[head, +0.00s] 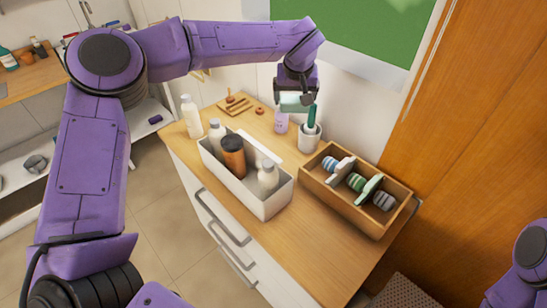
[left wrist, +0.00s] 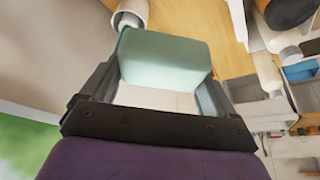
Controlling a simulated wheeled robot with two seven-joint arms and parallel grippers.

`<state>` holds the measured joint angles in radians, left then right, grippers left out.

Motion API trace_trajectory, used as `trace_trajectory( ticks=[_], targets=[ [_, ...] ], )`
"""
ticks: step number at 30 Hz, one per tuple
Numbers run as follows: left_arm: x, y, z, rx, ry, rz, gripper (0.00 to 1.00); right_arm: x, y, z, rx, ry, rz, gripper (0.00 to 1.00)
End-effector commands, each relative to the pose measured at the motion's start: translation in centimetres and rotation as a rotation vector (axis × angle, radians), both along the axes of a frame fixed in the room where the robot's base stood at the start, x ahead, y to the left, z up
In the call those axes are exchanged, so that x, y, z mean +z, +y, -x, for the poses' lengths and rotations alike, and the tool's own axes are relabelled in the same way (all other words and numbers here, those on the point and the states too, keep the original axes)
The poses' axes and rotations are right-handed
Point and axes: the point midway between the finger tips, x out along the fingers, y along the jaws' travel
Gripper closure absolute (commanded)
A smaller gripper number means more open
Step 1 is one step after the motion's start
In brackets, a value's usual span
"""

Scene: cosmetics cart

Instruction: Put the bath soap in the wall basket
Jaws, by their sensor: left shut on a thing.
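The bath soap, a pale teal and whitish block (head: 293,102), is held in my left gripper (head: 296,98) above the back of the wooden cart top. In the left wrist view the soap (left wrist: 165,58) fills the space between the dark fingers of my left gripper (left wrist: 155,95). The left gripper is shut on it, and it hangs just above and behind a white cup with a green brush. I cannot make out a wall basket in either view. My right gripper is out of view; only part of my right arm shows at the lower right.
A white bin (head: 262,207) with several bottles stands on the cart top (head: 300,238). A wooden box (head: 348,206) with rolled items is to its right. The white cup (head: 310,137), a lilac bottle (head: 281,123) and a white pump bottle (head: 191,117) stand behind. The front right top is clear.

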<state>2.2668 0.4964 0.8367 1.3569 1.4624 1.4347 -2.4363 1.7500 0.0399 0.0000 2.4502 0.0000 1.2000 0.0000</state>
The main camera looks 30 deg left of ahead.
Motion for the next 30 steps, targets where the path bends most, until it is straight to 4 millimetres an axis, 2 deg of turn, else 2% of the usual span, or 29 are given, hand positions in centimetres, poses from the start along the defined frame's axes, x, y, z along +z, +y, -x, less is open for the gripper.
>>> trace_trajectory(
  ticks=[12,18,23,24,28,30],
  targets=[
    [-3.2,0.7,0.3,0.011,0.000,0.000,0.43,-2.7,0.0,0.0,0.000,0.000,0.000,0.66],
    [-6.3,0.6,0.2,0.009,0.000,0.000,0.43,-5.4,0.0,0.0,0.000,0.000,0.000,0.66],
    [-9.7,0.5,0.2,0.008,0.001,0.000,0.43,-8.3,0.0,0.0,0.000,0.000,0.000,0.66],
    [-11.0,0.5,0.2,0.008,0.001,0.000,0.43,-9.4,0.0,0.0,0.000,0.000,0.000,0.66],
    [-13.4,0.5,0.2,0.007,0.000,0.000,0.43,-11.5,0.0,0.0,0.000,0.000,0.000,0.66],
    [-14.1,0.5,0.1,0.007,0.000,0.000,0.43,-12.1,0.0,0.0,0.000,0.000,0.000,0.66]
  ],
)
